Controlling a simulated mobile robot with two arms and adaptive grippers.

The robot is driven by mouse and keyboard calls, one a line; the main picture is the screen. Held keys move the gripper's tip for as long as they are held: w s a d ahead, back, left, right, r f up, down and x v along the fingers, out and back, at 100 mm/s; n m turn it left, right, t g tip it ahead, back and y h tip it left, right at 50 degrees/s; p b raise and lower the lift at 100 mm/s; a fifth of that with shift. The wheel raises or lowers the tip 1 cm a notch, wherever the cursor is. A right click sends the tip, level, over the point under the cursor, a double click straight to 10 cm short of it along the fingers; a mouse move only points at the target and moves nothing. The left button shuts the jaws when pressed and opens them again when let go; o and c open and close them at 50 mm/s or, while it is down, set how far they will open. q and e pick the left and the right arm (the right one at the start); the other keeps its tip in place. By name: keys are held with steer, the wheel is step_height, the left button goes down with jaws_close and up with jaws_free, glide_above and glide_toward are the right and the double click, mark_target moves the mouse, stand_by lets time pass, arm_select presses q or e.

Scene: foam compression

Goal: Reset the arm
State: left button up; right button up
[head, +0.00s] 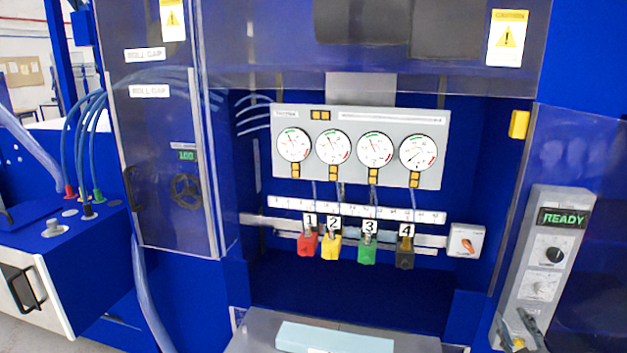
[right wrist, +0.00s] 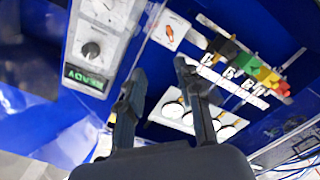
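My right gripper (head: 520,330) shows at the bottom right of the head view, in front of the lower part of the grey control box. In the right wrist view my right gripper (right wrist: 156,78) has its two dark fingers spread apart with nothing between them. The machine's recess and panels lie beyond the fingers. I cannot make out my left gripper in the head view.
A grey control box (head: 546,262) reads READY. A gauge panel (head: 357,183) hangs above red, yellow, green and black numbered connectors. A light blue slab (head: 335,338) lies on a grey surface at the bottom. A clear door (head: 165,175) stands left.

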steer(key=s+a+f+m+g+y+b, duration=0.1)
steer(key=s+f+g, duration=0.25)
steer(key=f, duration=1.05)
steer(key=s+a+f+g+b, duration=0.15)
steer(key=s+f, duration=0.25)
steer(key=f, duration=1)
steer(key=s+a+f+m+g+y+b, duration=0.1)
steer(key=s+a+f+g, duration=0.2)
steer(key=f, duration=1.1)
steer(key=s+a+f+m+g+y+b, duration=0.1)
steer(key=s+a+f+g, duration=0.15)
steer(key=s+f, duration=0.65)
steer(key=s+a+f+g+y+b, duration=0.1)
steer(key=s+a+f+g, duration=0.15)
steer(key=s+f, duration=0.65)
arm_select(q)
step_height(320, 180, down, 6)
steer(key=shift+w+f+b, duration=0.25)
steer(key=shift+b, duration=0.2)
arm_select(e)
steer(key=s+a+f+g, duration=0.1)
steer(key=s+a+f, duration=0.2)
steer(key=s, duration=0.7)
steer(key=s+a+f+m+g, duration=0.1)
steer(key=s+f, duration=0.4)
steer(key=s, duration=0.5)
steer(key=shift+a+g, duration=0.7)
steer(key=shift+a, duration=0.45)
